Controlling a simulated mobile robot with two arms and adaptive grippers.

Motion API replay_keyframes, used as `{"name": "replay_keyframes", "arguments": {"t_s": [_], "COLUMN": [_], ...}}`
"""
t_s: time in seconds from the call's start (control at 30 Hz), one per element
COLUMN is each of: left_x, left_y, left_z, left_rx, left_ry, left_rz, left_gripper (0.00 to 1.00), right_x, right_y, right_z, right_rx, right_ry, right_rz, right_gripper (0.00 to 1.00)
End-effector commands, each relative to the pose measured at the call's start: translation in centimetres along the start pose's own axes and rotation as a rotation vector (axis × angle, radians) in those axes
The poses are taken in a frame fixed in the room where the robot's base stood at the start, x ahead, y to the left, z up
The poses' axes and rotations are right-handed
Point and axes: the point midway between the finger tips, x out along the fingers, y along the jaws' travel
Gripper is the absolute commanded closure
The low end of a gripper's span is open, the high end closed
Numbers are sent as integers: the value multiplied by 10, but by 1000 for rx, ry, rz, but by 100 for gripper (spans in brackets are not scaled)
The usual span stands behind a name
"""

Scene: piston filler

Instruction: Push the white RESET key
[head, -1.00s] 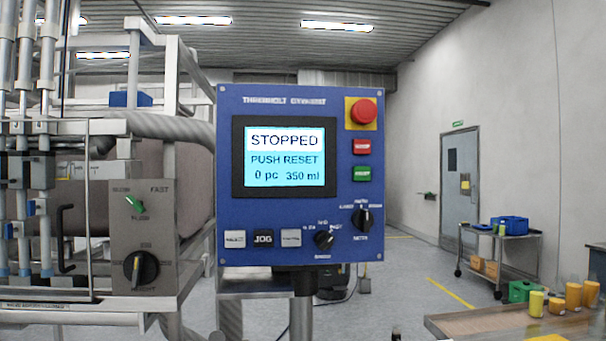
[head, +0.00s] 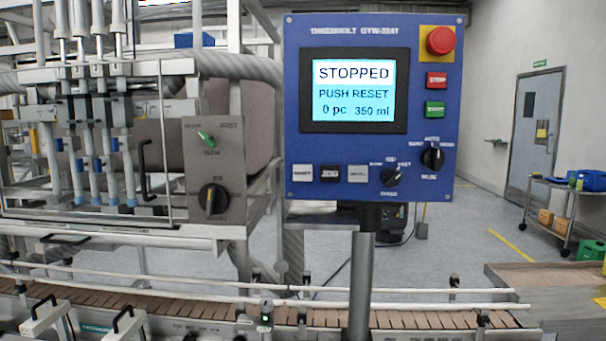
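The blue control panel (head: 470,130) stands upright on a grey post, facing me. Its screen (head: 353,91) reads STOPPED, PUSH RESET, 0 pc, 350 ml. The white RESET key (head: 303,173) is the leftmost of three square keys along the panel's lower left. To its right are the black JOG key (head: 330,173) and another white key (head: 358,173) whose label is too blurred to read. Neither of my grippers shows in the head view, and nothing covers the RESET key.
A red emergency button (head: 440,41), red key (head: 437,81), green key (head: 435,109) and two black knobs share the panel. A conveyor (head: 190,307) with rails runs below. Filler nozzles (head: 95,110) stand left. A cart (head: 565,210) is at the far right.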

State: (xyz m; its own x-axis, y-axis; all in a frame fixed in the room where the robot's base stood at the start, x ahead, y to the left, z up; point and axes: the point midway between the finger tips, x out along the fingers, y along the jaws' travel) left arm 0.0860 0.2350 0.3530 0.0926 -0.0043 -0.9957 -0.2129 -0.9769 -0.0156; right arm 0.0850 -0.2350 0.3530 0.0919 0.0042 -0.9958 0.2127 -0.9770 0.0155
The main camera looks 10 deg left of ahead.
Motion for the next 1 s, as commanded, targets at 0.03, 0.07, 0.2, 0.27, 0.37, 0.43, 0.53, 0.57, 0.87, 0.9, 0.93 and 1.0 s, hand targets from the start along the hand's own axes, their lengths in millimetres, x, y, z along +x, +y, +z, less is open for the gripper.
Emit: {"name": "replay_keyframes", "arguments": {"t_s": [0.03,0.07,0.2,0.27,0.37,0.43,0.53,0.57,0.87,0.9,0.93,1.0], "left_x": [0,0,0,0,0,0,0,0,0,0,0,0], "left_y": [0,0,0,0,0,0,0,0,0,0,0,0], "left_z": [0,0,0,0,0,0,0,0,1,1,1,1], "left_rx": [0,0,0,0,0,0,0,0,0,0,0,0], "left_ry": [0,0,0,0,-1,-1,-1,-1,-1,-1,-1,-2], "left_rz": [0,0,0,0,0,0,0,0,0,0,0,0], "left_gripper": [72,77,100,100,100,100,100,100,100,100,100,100], "right_x": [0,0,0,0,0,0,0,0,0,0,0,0], "right_y": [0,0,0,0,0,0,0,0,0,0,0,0], "right_z": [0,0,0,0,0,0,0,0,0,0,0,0], "right_rx": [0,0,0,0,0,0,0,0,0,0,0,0], "right_ry": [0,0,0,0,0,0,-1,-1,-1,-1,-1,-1], "right_rz": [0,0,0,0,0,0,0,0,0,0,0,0], "right_gripper": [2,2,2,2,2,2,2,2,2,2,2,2]}}
